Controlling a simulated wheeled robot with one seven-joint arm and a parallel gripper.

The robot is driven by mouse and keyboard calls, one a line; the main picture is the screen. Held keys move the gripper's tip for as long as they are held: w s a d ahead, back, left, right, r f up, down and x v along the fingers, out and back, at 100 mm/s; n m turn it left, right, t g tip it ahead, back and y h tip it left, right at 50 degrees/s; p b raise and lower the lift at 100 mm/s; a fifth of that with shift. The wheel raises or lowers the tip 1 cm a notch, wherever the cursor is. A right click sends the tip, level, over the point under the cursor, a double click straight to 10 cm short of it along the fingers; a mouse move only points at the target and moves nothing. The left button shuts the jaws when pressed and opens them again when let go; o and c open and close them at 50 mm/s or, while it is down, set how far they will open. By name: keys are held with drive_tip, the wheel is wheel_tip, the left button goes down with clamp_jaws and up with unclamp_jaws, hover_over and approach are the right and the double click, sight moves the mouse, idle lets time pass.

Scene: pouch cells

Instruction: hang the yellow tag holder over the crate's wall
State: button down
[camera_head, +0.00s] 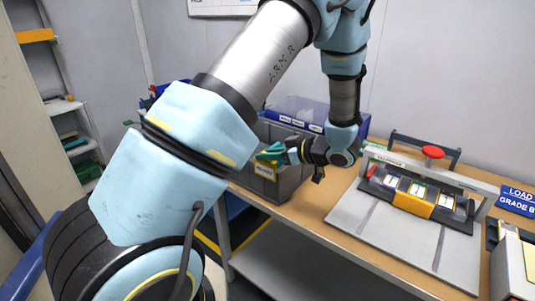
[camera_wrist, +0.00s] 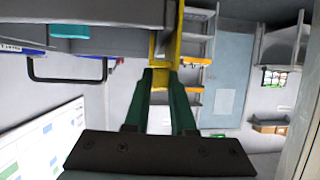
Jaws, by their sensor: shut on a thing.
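The yellow tag holder (camera_head: 265,169) shows below my fingertips, in front of the grey crate (camera_head: 287,186) near its top edge. My gripper (camera_head: 268,152), with green fingers, is shut on the holder. In the wrist view the holder (camera_wrist: 165,45) is upright between the fingertips (camera_wrist: 163,75), and its far part runs along the end of a grey surface (camera_wrist: 90,14) that looks like the crate. I cannot tell whether the holder's hook straddles the wall or is only beside it. My arm covers the crate's left part in the head view.
The crate stands at the left end of the wooden table (camera_head: 312,205). A blue bin (camera_head: 300,108) stands behind it. To the right are a grey board (camera_head: 385,235) and a fixture with pouch cells (camera_head: 418,192). Shelves (camera_head: 75,125) stand at the far left.

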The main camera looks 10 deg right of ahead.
drive_tip(key=shift+f+b, duration=0.45)
drive_tip(key=shift+f, duration=0.55)
drive_tip(key=c, duration=0.7)
unclamp_jaws()
drive_tip(key=b+v, duration=0.3)
drive_tip(key=v, duration=0.7)
drive_tip(key=shift+s+d+r, duration=0.15)
drive_tip(key=shift+s+d, duration=0.1)
drive_tip(key=shift+w, duration=0.1)
